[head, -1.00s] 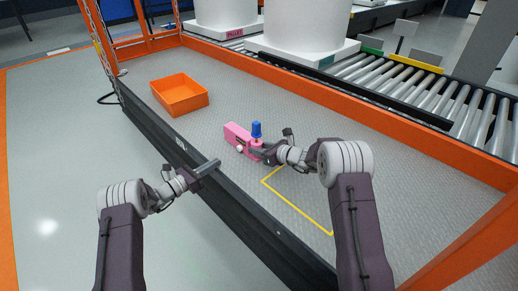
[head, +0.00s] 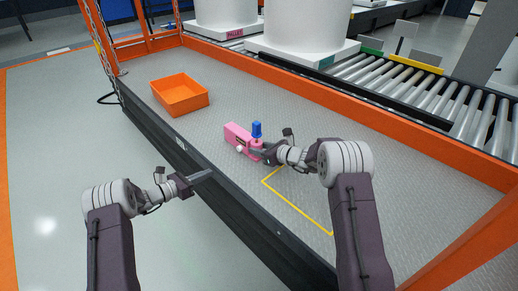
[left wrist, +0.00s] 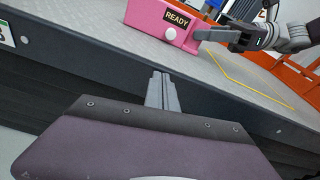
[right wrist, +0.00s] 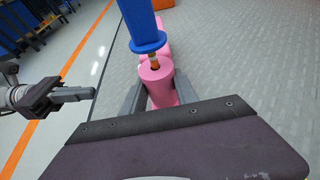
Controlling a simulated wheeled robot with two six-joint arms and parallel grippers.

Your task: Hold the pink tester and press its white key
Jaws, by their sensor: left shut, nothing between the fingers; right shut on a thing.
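The pink tester (head: 237,134) lies on the grey platform, with a blue-topped part (head: 256,130) standing up from its near end. My right gripper (head: 259,153) is shut on that pink end, and the right wrist view shows a finger on each side of the pink cylinder (right wrist: 160,88). The white key (head: 239,149) is on the tester's left side. In the left wrist view the key (left wrist: 170,34) sits below a label reading READY (left wrist: 177,18). My left gripper (head: 208,174) is shut and empty, apart from the key, over the platform's front edge.
An orange bin (head: 180,94) stands on the platform behind the tester. A dark front edge beam (head: 235,212) runs between my left arm and the platform. White tanks and a roller conveyor (head: 400,85) are at the back.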

